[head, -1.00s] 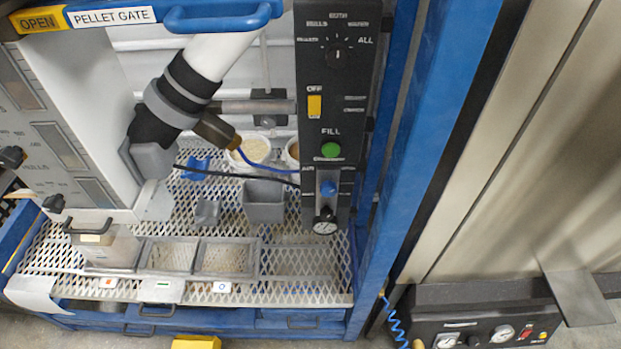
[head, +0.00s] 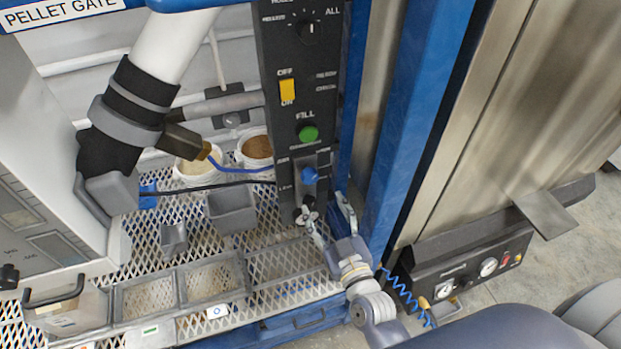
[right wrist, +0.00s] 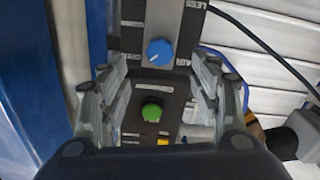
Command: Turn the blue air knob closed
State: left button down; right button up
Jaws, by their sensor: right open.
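The blue air knob (head: 310,175) sits low on the dark control panel (head: 298,100), below the green fill button (head: 308,133). In the right wrist view the blue knob (right wrist: 159,51) lies beyond and between the open fingers, with the green button (right wrist: 151,112) nearer. My right gripper (head: 327,222) is open and empty, in front of the panel's lower end, below the knob in the head view. It does not touch the knob as far as I can see. The gauge under the knob is mostly hidden by a finger. My left gripper is not in view.
A blue post (head: 405,130) stands right of the panel. A mesh shelf (head: 285,260) with grey bins (head: 232,208) and white tubs lies left and below. A black hose (head: 200,187) and a blue hose run to the panel. A gauge box (head: 480,265) stands at lower right.

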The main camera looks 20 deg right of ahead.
aim_at(311, 180)
jog(key=w, duration=0.5)
jog(key=w+p, duration=0.1)
jog(key=w, duration=0.4)
jog(key=shift+w+a+r, duration=0.1)
jog(key=shift+w+a, duration=0.1)
jog(key=shift+w, duration=0.2)
jog(key=c, duration=1.1)
